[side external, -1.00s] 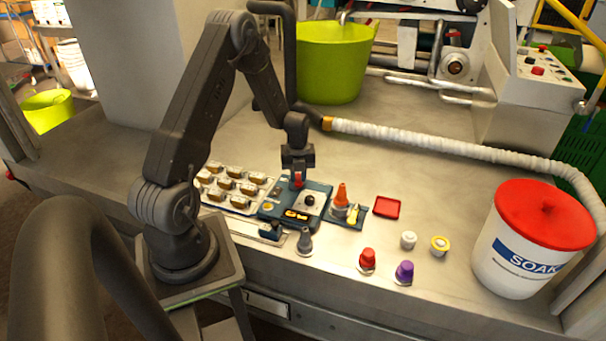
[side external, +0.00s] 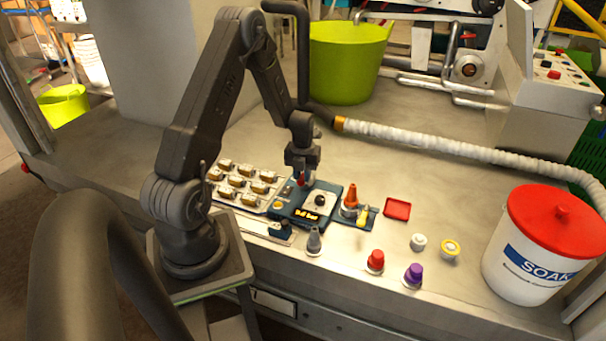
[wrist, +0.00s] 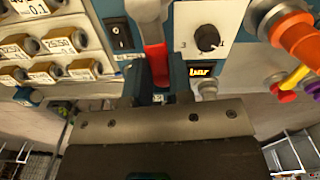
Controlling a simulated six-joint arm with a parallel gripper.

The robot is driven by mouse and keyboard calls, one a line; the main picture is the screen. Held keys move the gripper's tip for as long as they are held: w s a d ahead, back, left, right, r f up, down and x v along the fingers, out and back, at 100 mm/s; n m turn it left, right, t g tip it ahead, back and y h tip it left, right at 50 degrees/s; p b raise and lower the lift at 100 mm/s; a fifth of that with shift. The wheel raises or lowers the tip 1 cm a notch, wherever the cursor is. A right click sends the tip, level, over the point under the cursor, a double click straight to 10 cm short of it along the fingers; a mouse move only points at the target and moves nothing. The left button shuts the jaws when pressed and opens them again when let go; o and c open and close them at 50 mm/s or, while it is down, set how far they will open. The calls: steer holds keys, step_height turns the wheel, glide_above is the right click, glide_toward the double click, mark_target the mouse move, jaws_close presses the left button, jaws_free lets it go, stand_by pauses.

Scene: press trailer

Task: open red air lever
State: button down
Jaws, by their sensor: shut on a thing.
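The red air lever (wrist: 156,60) shows in the wrist view as a red handle between my jaws, on the blue control unit (side external: 287,212). My gripper (side external: 302,178) is over the back left part of that unit, and in the wrist view my gripper (wrist: 160,80) is shut on the lever. In the side view only a small bit of red shows below the jaws; the rest of the lever is hidden. The unit has a white plate with a black knob (wrist: 207,38) and a lit yellow display (side external: 306,213).
A tray of several small labelled parts (side external: 238,198) lies left of the unit. An orange-tipped bottle (side external: 351,196) stands at its right. Red (side external: 375,260) and purple (side external: 413,274) caps, a red dish (side external: 397,209) and a white SOAK bucket (side external: 520,262) are farther right.

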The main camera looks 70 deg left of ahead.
mark_target(303, 177)
steer(key=c, duration=1)
jaws_free()
step_height(303, 177, up, 14)
steer(key=shift+c, duration=0.3)
